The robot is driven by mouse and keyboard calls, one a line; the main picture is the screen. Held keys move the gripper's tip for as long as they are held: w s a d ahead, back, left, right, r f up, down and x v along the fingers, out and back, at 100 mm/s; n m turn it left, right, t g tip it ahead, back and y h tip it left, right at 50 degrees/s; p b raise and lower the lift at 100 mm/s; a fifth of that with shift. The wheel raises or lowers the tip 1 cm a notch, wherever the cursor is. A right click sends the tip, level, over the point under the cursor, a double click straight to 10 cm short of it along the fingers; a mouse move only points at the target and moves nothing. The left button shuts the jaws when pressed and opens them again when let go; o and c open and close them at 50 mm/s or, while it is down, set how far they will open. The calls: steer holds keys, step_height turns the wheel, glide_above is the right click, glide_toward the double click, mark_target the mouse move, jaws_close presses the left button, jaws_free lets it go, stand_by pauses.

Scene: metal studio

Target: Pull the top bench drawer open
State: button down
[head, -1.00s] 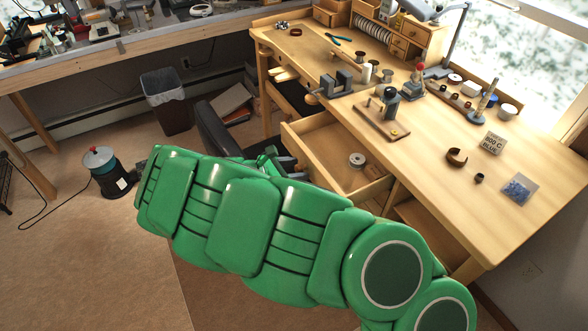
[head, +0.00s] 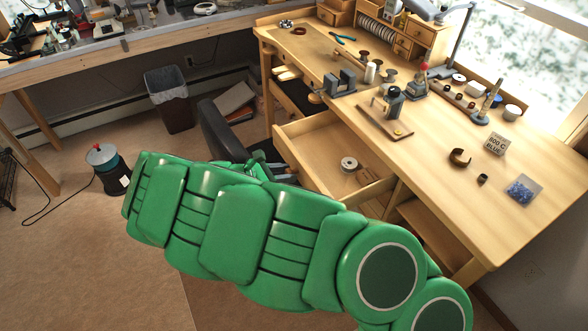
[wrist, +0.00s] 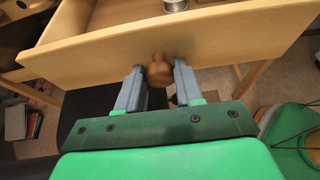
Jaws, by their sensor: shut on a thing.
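The top bench drawer (head: 322,152) sticks out well from under the wooden bench (head: 440,155), and its inside shows from above. In the wrist view its pale wooden front (wrist: 235,38) spans the picture, with a round brown knob (wrist: 159,72) in the middle. My gripper (wrist: 157,82) has one grey finger on each side of the knob and is shut on it. In the head view my green arm hides the fingers, the knob and part of the drawer front.
A spool (head: 349,164) lies in the drawer. A dark chair (head: 222,133) stands left of the drawer, close to my arm. A waste bin (head: 170,100) and a dark canister (head: 108,168) stand on the floor further left. Tools and small parts sit on the bench top.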

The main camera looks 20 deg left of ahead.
steer(key=shift+s+a, duration=0.2)
steer(key=shift+a, duration=0.05)
steer(key=c, duration=0.8)
jaws_free()
steer(key=shift+o, duration=0.2)
steer(key=v, duration=0.7)
steer(key=shift+s+a+r, duration=0.2)
steer(key=shift+s+a, duration=0.05)
